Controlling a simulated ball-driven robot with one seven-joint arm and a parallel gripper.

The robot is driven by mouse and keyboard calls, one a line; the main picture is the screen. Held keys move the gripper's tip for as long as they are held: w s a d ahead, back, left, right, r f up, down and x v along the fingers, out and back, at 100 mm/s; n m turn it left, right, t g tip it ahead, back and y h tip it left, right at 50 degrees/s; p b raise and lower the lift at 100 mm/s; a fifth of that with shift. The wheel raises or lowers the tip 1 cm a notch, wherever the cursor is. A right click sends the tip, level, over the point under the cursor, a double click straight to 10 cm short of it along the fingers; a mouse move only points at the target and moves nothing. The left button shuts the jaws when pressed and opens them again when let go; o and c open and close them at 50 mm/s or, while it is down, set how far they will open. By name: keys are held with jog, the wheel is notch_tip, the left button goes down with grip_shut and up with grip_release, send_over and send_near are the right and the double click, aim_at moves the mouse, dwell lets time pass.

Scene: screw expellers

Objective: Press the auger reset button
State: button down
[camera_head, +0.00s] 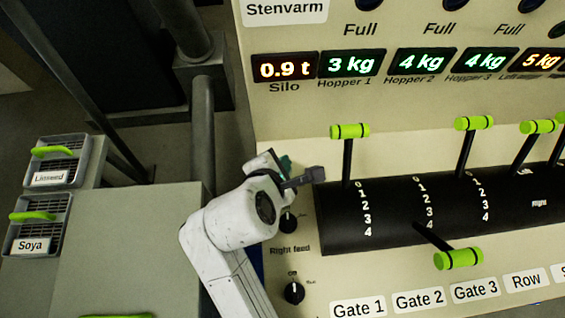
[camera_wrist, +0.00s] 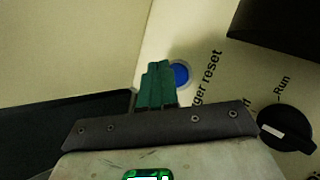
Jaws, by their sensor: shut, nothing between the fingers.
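The auger reset button (camera_wrist: 181,75) is a round blue button with a pale ring on the cream panel, in the wrist view. The text "...ger reset" runs beside it. My gripper (camera_wrist: 158,72) has teal fingers, shut together with nothing between them. The fingertips appear just left of the button and overlap its left edge in the picture; I cannot tell whether they touch it. In the head view my gripper (camera_head: 285,164) is at the left part of the control panel, and it and the arm hide the button.
A black knob (camera_wrist: 287,128) marked "Run" is right of the button in the wrist view. Below my gripper in the head view is the right feed knob (camera_head: 288,222). The Gate 1 lever (camera_head: 349,132) with its green handle stands close to the right.

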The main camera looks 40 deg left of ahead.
jog(key=shift+f, duration=0.15)
jog(key=shift+f, duration=0.25)
jog(key=shift+f, duration=0.45)
dwell(1.0)
jog(key=shift+r+p, duration=0.1)
jog(key=shift+p, duration=0.2)
jog(key=shift+r+p, duration=0.8)
jog(key=shift+p, duration=0.25)
notch_tip(320, 180, up, 5)
jog(key=p, duration=0.5)
jog(key=shift+p, duration=0.4)
jog(key=shift+s+f, duration=0.1)
